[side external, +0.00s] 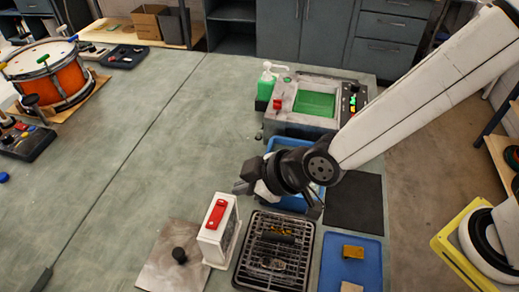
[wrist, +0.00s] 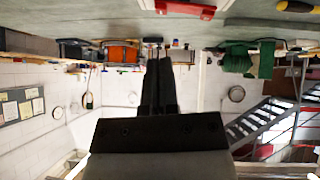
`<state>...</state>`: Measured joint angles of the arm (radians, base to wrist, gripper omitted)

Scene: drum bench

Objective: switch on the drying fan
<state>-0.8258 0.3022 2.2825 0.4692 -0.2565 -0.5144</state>
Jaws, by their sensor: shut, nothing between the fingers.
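A white upright box (side external: 221,238) with a red switch-like part (side external: 216,214) on its top stands at the front of the bench. A red part (wrist: 185,9), probably the same one, shows at the top edge of the wrist view. Next to the box is a black wire rack in a tray (side external: 248,262); I cannot tell which thing is the fan. My gripper (side external: 241,187) is above and behind the white box, pointing left, apart from the red part. Its fingers (wrist: 159,62) are together and empty in the wrist view.
A grey plate with a black knob (side external: 180,256) lies left of the box. A blue tray (side external: 371,256) lies right of the rack. A blue bin (side external: 283,143) is behind my gripper, beyond it a sink-like unit with green inside (side external: 316,103). The bench's left-middle is clear.

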